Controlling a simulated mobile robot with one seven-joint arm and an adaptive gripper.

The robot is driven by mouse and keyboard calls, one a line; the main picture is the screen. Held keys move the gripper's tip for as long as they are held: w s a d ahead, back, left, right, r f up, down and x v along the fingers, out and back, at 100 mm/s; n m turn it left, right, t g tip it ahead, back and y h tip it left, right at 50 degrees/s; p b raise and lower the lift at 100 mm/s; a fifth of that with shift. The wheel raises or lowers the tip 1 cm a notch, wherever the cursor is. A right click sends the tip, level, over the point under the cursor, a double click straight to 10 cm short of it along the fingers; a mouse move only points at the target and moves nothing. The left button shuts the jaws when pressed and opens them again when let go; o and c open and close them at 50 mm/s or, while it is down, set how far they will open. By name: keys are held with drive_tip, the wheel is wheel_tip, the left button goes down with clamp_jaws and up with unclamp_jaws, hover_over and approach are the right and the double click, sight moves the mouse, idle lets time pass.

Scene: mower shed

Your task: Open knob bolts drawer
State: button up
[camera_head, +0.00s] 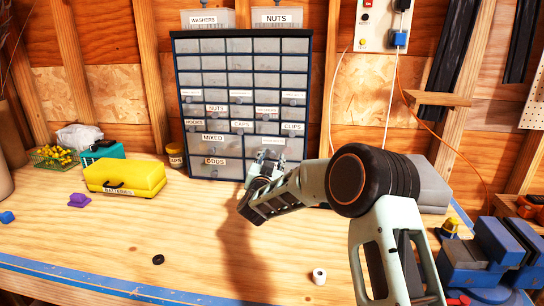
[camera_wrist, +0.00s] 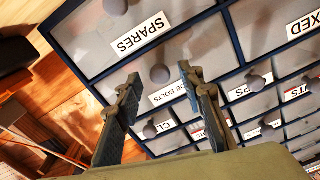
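The parts cabinet (camera_head: 180,105) is a dark blue frame with grey drawers, standing at the back of the workbench. The knob bolts drawer (camera_wrist: 190,45) is in the second row from the bottom, at right. Its label (camera_wrist: 172,93) is partly covered by a finger, and its front looks flush with its neighbours. Its round grey knob (camera_wrist: 160,73) shows between my fingertips. My gripper (camera_wrist: 160,80) is open, with one finger on each side of the knob; I see no contact. In the head view my gripper (camera_head: 267,160) is at the cabinet's lower right.
The spares drawer (camera_wrist: 95,35) is below it, with its own knob (camera_wrist: 115,6). The mixed drawer (camera_head: 205,148) is to its left. A yellow batteries case (camera_head: 125,176) and a black ring (camera_head: 158,259) lie on the bench. The bench front is mostly clear.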

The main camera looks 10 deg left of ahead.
drive_tip(key=shift+w, duration=0.65)
clamp_jaws()
